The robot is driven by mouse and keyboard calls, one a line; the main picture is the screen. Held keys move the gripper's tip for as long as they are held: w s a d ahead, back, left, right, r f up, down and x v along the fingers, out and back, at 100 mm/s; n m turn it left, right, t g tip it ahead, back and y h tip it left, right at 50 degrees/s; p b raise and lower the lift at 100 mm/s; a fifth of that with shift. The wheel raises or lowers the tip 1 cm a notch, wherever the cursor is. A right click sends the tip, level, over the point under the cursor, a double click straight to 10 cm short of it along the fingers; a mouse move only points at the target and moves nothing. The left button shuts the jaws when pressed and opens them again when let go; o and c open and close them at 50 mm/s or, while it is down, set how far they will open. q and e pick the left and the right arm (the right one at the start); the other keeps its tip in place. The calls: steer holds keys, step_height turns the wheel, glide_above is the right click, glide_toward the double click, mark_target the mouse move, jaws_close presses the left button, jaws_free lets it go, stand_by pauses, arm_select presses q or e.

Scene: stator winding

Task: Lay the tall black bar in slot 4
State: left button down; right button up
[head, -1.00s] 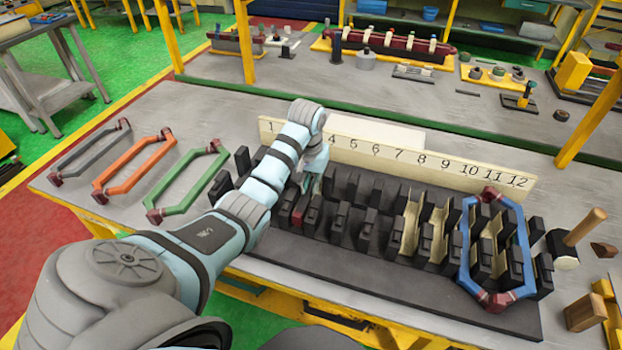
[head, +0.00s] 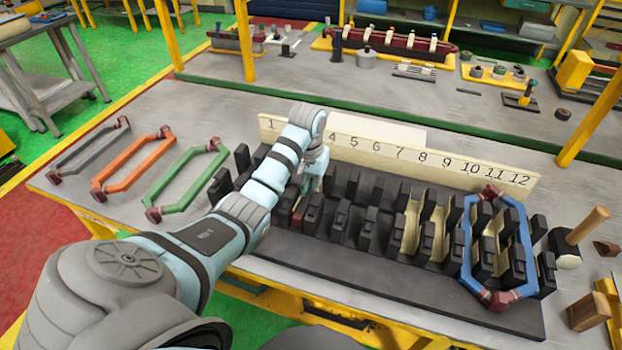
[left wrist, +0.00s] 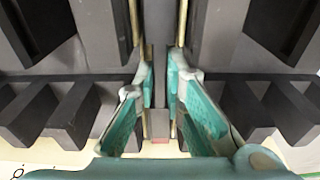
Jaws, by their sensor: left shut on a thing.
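My left gripper (head: 312,186) is low over the black slotted fixture (head: 400,292), near the slot below the label 4 on the cream number board (head: 470,172). In the left wrist view the teal fingers (left wrist: 161,80) are close together and shut on a narrow dark bar (left wrist: 162,98) between them. The bar lies along a slot between dark blocks, with pale strips on both sides. How deep it sits is hidden. A small dark red piece (head: 298,215) shows between the near blocks below the gripper. My right gripper is not in view.
A blue coil frame (head: 525,245) stands over the right-hand slots. Grey (head: 90,150), orange (head: 133,165) and green (head: 188,184) coil frames lie on the table at left. A mallet (head: 585,226) and a wooden block (head: 588,312) are at right.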

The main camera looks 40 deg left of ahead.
mark_target(310, 190)
arm_select(q)
steer(key=shift+f+b, duration=0.3)
steer(key=shift+f, duration=0.15)
stand_by(0.3)
steer(key=c, duration=1.6)
jaws_free()
steer(key=shift+r, duration=0.15)
steer(key=shift+r+p, duration=0.7)
steer(key=shift+p, duration=0.1)
step_height(310, 190, up, 8)
steer(key=p, duration=0.6)
steer(key=shift+f+p, duration=0.1)
steer(key=shift+p, duration=0.3)
steer(key=shift+f, duration=0.15)
